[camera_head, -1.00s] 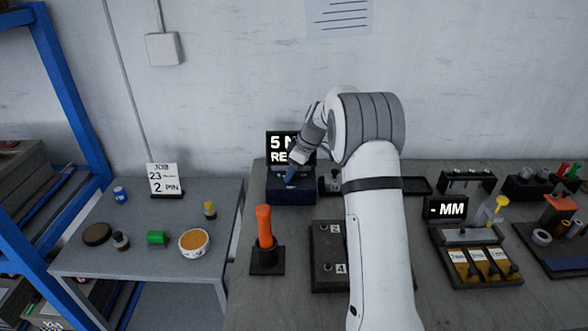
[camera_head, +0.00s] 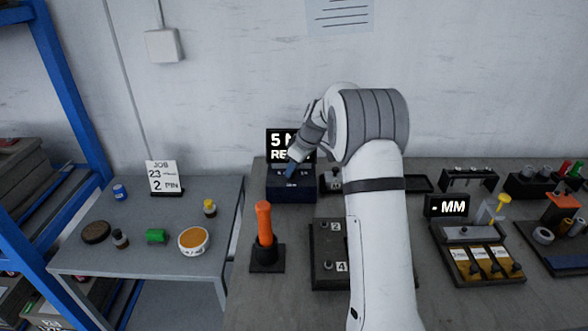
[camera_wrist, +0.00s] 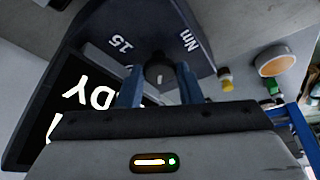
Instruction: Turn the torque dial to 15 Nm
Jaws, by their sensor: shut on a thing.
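The torque unit (camera_head: 291,193) is a dark blue box on the bench, with a black display (camera_head: 280,141) behind it that starts with "5 N" and "RE"; my arm covers the rest. In the wrist view the unit's face (camera_wrist: 90,45) carries "15" and "Nm" markings. The dark round dial (camera_wrist: 158,72) with a pale mark sits between my blue fingertips. My gripper (camera_wrist: 160,88) is shut on the dial; it also shows at the unit in the head view (camera_head: 292,170).
An orange-handled tool (camera_head: 264,225) stands upright in front of the unit. A numbered dark block (camera_head: 325,270) lies near my arm. A second display (camera_head: 447,206) reads "- MM" at right. A side table (camera_head: 130,235) with small jars and a job card stands at left.

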